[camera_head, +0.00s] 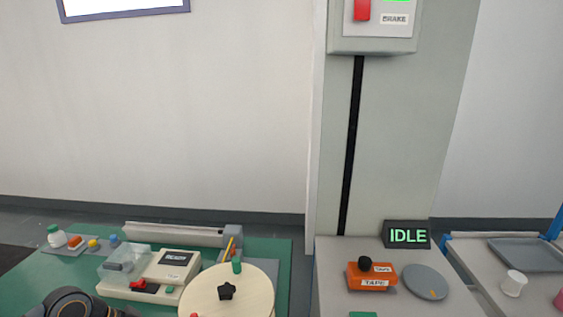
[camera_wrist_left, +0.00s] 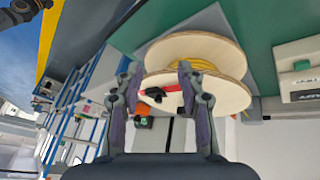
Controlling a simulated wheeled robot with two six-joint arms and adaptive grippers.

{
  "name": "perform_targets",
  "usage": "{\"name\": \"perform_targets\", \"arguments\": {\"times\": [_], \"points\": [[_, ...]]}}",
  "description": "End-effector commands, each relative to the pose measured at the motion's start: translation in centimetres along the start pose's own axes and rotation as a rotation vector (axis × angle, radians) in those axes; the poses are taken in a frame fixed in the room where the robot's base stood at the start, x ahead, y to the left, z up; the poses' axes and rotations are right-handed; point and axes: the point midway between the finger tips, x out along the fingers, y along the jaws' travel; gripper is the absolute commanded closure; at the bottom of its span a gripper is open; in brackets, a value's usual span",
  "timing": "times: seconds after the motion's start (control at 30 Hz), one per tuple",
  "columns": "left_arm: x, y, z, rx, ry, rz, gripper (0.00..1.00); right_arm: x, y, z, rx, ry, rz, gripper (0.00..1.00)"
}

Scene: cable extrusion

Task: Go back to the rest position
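My left gripper (camera_wrist_left: 158,76) shows in the left wrist view with its two fingers apart and nothing seen held between them. A pale wooden spool (camera_wrist_left: 222,92) wound with yellow cable lies beyond the fingers, and a black knob and a red part show in the gap. I cannot tell how far the fingers are from the spool. In the head view the spool (camera_head: 250,293) stands at the bottom edge with a black star knob (camera_head: 227,291) on its face. A dark round joint of my arm shows at bottom left. My right gripper is in neither view.
A cream device (camera_head: 165,270) with a clear box sits left of the spool on the green bench (camera_head: 35,275). An orange tape unit (camera_head: 372,279) and an IDLE display (camera_head: 407,235) are on the grey table. A brake box (camera_head: 375,28) hangs on the column above.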

Motion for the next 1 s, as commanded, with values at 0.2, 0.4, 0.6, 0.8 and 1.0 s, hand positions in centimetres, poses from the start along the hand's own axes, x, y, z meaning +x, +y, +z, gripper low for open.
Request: {"name": "perform_targets", "arguments": {"times": [0.2, 0.4, 0.6, 0.8, 1.0], "points": [[5.3, 3.0, 2.4, -0.034, -0.031, -0.063, 0.61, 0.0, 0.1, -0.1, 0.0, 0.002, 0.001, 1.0], [8.6, 5.6, 4.3, -0.159, -0.05, -0.21, 0.61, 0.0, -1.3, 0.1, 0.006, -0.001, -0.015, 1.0], [8.7, 6.9, 6.2, -0.343, -0.07, -0.372, 0.61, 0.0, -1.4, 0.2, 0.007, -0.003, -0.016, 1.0], [7.4, 7.8, 8.6, -0.544, -0.104, -0.513, 0.61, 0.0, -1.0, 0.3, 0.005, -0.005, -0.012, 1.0], [11.4, 5.8, 11.4, -0.6, -0.142, -0.547, 0.61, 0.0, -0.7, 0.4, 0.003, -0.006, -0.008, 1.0]]}}
